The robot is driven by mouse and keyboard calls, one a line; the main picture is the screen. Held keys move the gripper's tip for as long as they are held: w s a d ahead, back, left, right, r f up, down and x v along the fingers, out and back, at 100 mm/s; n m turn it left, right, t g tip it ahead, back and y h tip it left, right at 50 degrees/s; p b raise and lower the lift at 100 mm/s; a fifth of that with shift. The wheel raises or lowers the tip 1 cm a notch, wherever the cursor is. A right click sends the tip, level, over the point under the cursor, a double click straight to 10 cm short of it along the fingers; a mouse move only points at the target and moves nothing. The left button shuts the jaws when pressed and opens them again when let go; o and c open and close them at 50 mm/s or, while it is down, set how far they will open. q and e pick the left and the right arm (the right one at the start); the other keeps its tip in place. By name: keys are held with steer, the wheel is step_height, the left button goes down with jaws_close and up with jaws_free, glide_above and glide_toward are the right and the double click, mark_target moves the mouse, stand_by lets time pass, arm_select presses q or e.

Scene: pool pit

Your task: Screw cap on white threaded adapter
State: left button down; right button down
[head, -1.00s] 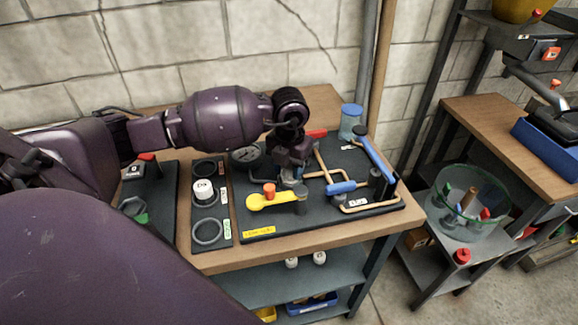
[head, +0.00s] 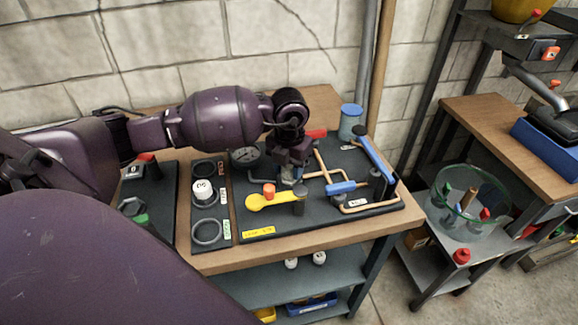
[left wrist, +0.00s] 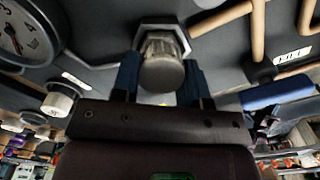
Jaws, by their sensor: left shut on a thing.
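My left gripper (head: 290,174) is over the middle of the dark pipe board. In the left wrist view its two blue-grey fingers (left wrist: 160,82) are shut on a grey ridged cap (left wrist: 161,66), one on each side. A pale hexagonal fitting (left wrist: 163,34), apparently the white threaded adapter, sits right behind the cap against the board. The cap lines up with it, but I cannot tell how far the threads engage. In the head view the arm and fingers hide most of both. My right gripper is not in view.
A yellow lever handle (head: 270,199) lies just in front of the gripper. A gauge (head: 245,156) is to its left, and blue-handled copper pipes (head: 372,158) are to its right. A white knob (head: 203,189) stands on the left strip. A blue-lidded jar (head: 351,121) stands behind.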

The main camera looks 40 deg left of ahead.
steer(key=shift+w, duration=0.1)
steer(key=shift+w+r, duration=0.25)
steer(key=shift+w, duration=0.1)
arm_select(q)
steer(key=shift+f, duration=0.1)
steer(key=c, duration=0.8)
jaws_free()
steer(key=shift+c, duration=0.2)
steer(key=shift+o, duration=1.5)
steer(key=o, duration=0.4)
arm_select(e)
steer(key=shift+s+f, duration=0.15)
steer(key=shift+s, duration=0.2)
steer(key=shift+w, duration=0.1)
